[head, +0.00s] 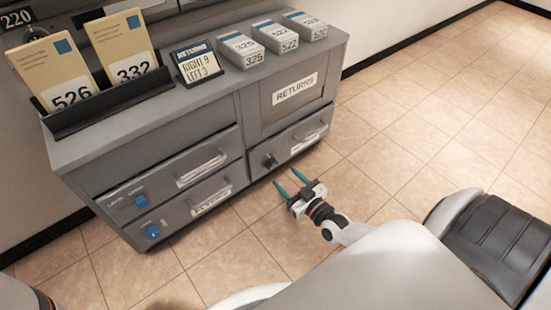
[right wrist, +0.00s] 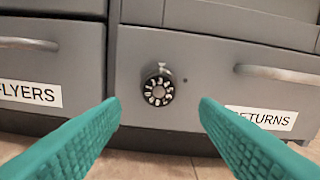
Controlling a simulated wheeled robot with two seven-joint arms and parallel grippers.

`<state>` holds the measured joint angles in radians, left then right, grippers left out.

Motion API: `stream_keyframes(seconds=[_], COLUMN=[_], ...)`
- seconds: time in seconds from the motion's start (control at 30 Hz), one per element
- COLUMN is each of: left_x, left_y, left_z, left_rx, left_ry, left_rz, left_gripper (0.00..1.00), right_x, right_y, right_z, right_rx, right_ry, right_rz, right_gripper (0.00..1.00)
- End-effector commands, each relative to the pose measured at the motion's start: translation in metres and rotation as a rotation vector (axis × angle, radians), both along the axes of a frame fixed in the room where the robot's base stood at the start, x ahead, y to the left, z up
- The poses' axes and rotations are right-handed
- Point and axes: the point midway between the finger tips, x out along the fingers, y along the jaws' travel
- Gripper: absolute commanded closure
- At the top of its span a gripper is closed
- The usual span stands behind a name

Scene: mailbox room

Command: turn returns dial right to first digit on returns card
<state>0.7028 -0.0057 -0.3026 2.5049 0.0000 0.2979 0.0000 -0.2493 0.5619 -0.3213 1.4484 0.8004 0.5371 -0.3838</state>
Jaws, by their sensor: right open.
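The returns dial (head: 269,161) is a small black knob on the lower right drawer front of the grey cabinet. In the right wrist view the dial (right wrist: 158,90) shows white digits around its face, under a small pale marker. The returns card (head: 198,62) stands on the cabinet top and reads "RETURNS, RIGHT 9, LEFT 3". My right gripper (head: 290,185) has green fingers, is open and empty, and points at the cabinet just in front of the dial, apart from it. In the right wrist view the dial lies between the two fingers, farther off. My left gripper is not in view.
The returns drawer has a bar handle (right wrist: 290,74) right of the dial. The flyers drawer (right wrist: 45,75) is to the left. Envelopes marked 526 (head: 70,95) and 332 (head: 132,70) stand in a black rack. Floor in front is clear.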

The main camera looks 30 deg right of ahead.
Motion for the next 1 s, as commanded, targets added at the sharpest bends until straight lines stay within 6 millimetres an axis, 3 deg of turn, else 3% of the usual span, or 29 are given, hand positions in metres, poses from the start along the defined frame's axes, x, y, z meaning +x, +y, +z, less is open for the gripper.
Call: stream_keyframes(seconds=[0.1,0.3,0.67,0.93,1.0], left_x=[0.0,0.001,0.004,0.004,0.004], left_y=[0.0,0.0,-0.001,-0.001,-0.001], left_z=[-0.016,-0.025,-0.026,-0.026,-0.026], left_rx=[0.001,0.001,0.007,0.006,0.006], left_ry=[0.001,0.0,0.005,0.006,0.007], left_rz=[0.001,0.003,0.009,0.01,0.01], left_gripper=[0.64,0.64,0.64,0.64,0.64], right_x=[0.023,0.046,0.051,0.051,0.051], right_y=[0.002,0.004,0.005,0.004,0.004], right_z=[-0.003,-0.002,0.0,0.0,0.0], right_rx=[0.001,0.002,0.001,0.001,0.001], right_ry=[-0.004,-0.001,0.0,0.0,0.0], right_rz=[0.0,0.0,0.0,0.0,0.0], right_gripper=[0.44,0.44,0.44,0.85,0.89])
